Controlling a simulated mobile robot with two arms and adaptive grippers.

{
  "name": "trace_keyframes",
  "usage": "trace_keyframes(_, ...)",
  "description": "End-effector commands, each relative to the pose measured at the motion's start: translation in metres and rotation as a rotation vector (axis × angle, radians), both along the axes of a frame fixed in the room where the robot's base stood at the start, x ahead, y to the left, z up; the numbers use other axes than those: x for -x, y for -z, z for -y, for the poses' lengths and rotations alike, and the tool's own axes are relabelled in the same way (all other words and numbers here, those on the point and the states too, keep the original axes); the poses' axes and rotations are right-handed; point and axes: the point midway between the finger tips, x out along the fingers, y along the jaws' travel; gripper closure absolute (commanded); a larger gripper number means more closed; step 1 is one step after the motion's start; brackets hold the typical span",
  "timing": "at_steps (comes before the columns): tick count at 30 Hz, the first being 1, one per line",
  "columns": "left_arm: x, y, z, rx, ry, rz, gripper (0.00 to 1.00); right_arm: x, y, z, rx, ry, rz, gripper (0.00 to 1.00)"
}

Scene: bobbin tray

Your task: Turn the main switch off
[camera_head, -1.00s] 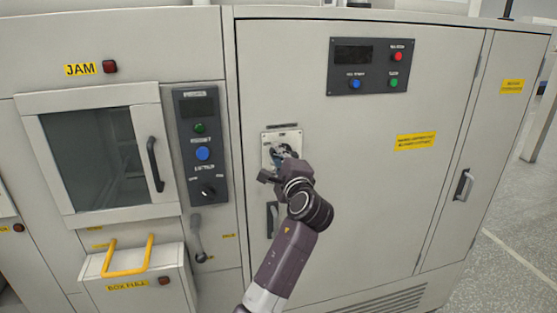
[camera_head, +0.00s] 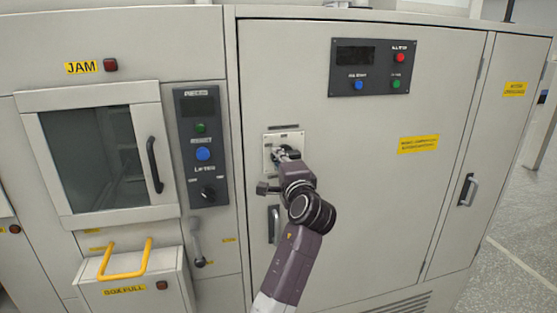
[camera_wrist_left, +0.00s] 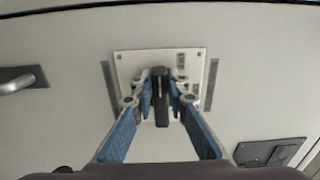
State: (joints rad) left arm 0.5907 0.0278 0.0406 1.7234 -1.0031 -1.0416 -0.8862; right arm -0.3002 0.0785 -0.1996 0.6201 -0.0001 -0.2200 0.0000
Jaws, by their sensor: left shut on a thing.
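The main switch is a pale square plate (camera_head: 270,144) on the grey cabinet door, with a dark handle at its middle. My left gripper (camera_head: 284,153) is at the plate and hides most of the handle in the head view. In the left wrist view, the black handle (camera_wrist_left: 160,100) stands between the two blue-padded fingers of my left gripper (camera_wrist_left: 161,90). The fingers are shut on the handle. The handle runs up and down in that picture, against the plate (camera_wrist_left: 127,64). My right gripper is not in view.
A door handle (camera_head: 273,224) sits just below the switch. A dark control panel (camera_head: 209,178) with buttons and a knob is to the left. Another button panel (camera_head: 343,82) is at the upper right. A yellow box handle (camera_head: 126,276) sticks out at the lower left.

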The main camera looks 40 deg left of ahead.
Motion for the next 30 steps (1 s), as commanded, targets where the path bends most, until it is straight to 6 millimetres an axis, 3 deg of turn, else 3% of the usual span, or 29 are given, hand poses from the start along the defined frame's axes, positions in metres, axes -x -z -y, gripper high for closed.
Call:
trace_keyframes(3,0.000,0.001,0.000,0.004,0.000,0.000,1.00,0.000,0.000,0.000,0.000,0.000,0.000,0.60)
trace_keyframes(4,0.000,0.001,0.000,0.004,0.000,0.000,0.85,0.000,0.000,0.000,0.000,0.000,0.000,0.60)
trace_keyframes(9,0.000,0.001,0.000,0.002,0.000,-0.001,0.68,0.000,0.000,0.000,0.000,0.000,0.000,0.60)
trace_keyframes(20,0.003,0.001,0.005,0.001,0.002,-0.001,0.68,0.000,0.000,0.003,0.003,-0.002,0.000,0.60)
trace_keyframes(30,0.046,0.002,0.055,0.004,0.003,-0.001,0.68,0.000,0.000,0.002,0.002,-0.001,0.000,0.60)
